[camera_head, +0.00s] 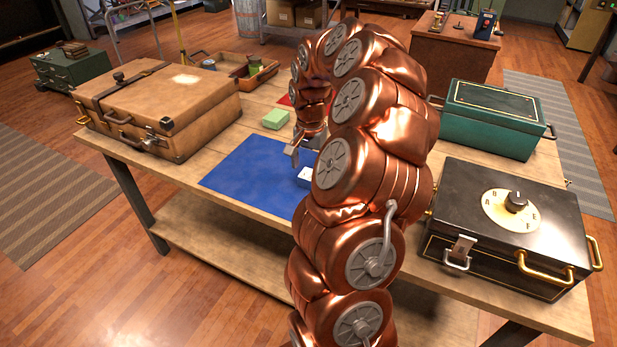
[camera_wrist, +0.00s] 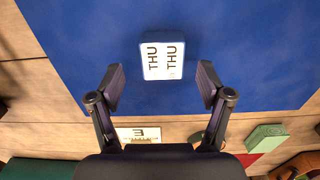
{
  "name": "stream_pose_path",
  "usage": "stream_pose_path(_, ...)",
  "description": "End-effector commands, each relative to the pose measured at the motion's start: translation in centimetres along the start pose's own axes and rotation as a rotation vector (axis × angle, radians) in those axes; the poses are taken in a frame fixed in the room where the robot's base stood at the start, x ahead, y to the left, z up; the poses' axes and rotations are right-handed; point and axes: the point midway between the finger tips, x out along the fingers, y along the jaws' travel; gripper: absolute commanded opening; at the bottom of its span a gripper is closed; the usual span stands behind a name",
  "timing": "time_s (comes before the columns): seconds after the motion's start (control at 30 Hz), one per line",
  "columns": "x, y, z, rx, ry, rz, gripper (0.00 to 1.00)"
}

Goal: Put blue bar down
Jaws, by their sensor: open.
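The blue bar (camera_wrist: 163,55), a small block with a blue edge and white faces marked THU, rests on the blue mat (camera_wrist: 60,35) in the wrist view. My gripper (camera_wrist: 162,82) is open, with its two fingers apart and the bar lying between and just beyond the fingertips, with gaps on both sides. In the head view the bar (camera_head: 305,178) shows partly on the blue mat (camera_head: 245,178), the rest hidden by my copper arm. My gripper (camera_head: 297,152) is above it there, mostly hidden.
A green block (camera_head: 276,119) lies behind the mat; it also shows in the wrist view (camera_wrist: 267,138). A white piece (camera_wrist: 140,134) with a black mark lies near the mat. A brown suitcase (camera_head: 160,105), green box (camera_head: 493,118) and black box (camera_head: 505,225) flank the table. The mat's left part is clear.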

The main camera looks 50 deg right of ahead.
Motion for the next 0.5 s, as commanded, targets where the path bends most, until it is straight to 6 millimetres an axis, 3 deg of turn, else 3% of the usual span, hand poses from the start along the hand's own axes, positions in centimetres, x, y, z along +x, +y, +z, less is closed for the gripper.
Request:
stream_pose_path(0.23, 3.0, -0.2, 0.0, 0.000, 0.000, 0.001, 0.78)
stream_pose_path(0.5, 3.3, -0.3, -0.1, 0.000, 0.002, -0.001, 0.75)
